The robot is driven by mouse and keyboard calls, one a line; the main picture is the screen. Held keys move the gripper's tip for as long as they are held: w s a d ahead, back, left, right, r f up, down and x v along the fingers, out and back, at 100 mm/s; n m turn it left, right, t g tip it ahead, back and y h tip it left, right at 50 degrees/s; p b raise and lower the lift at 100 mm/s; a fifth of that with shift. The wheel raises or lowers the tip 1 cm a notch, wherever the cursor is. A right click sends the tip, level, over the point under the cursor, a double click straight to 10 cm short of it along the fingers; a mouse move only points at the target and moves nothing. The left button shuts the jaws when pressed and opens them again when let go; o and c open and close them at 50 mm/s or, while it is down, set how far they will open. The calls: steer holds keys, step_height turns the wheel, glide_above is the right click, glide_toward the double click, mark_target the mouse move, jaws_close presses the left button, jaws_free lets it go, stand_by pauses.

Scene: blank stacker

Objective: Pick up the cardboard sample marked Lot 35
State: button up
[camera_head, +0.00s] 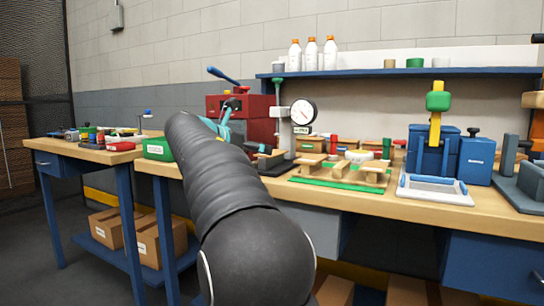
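Several flat tan cardboard pieces (340,166) lie or stand on a green mat (322,185) on the workbench, right of the middle. No lot marking is legible on them, so I cannot tell which is Lot 35. My black arm reaches up from the bottom of the picture towards the bench. What seems to be my gripper (262,151) is small and dark, left of the mat and in front of the gauge stand. A tan surface shows close to it; I cannot tell whether they touch. Its fingers are too unclear to read.
A gauge on a stand (302,113) and a red machine (250,118) stand behind. A white-blue tray (434,189) and blue boxes (476,160) lie to the right. A green box (158,149) is left of my arm. A shelf (400,72) with bottles runs above.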

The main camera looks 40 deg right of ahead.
steer(key=shift+s+b+x, duration=0.1)
steer(key=shift+b+x, duration=0.15)
steer(key=shift+x, duration=1.35)
steer(key=shift+s+b+x, duration=0.15)
steer(key=shift+b+x, duration=0.05)
steer(key=shift+x, duration=1.4)
steer(key=shift+f, duration=0.1)
steer(key=c, duration=0.9)
steer(key=shift+c, duration=0.2)
